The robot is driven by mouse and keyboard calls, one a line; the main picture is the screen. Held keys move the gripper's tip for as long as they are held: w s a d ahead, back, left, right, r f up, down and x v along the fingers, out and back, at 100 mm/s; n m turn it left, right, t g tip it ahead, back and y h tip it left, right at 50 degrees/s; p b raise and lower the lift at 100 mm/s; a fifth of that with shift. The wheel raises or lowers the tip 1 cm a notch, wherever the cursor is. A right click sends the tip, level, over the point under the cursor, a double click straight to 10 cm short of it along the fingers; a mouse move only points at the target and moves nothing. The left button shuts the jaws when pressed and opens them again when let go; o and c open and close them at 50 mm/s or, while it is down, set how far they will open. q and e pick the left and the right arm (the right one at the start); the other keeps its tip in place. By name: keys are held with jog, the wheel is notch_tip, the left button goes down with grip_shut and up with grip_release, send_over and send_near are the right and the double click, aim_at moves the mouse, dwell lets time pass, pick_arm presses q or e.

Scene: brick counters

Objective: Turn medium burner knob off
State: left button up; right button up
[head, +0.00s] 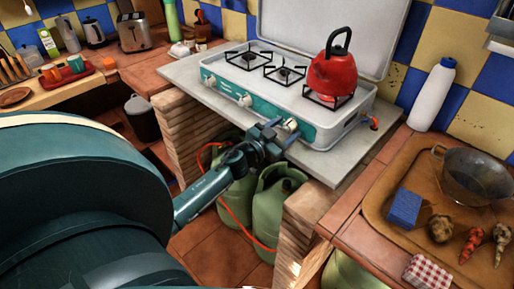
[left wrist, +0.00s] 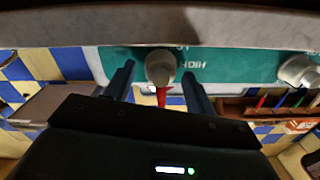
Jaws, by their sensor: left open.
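The camp stove (head: 262,84) has a teal front panel with several white knobs. My left gripper (head: 281,130) is at the right-hand knob (head: 291,124), low in front of the panel. In the left wrist view, which is upside down, the open left gripper (left wrist: 160,84) has one finger on each side of a knob (left wrist: 160,67). No clear contact shows. A red pointed piece shows beside this knob. Another white knob (left wrist: 297,70) is at the right edge of that view. The middle knob (head: 245,100) and left knob (head: 209,80) stand clear. My right gripper is out of view.
A red kettle (head: 332,76) stands on the right burner. Green gas bottles (head: 277,198) and an orange hose (head: 231,212) are below the slab. A white bottle (head: 432,95) and a wooden tray (head: 384,204) with a colander and food are at the right.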

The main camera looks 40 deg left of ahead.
pick_arm(q)
jog(key=s+a+b, duration=0.1)
jog(key=s, duration=1.3)
jog(key=s+d+f+n+g, duration=0.1)
jog(key=s+d+f+g, duration=0.3)
jog(key=s+d+g, duration=0.2)
jog(key=s+d+f+g+y, duration=0.1)
jog(key=s+d+f+g, duration=0.4)
jog(key=s+d, duration=0.3)
jog(key=shift+s+d+n+g+p, duration=0.3)
jog(key=shift+d+n+g, duration=0.1)
jog(key=shift+d+g, duration=0.1)
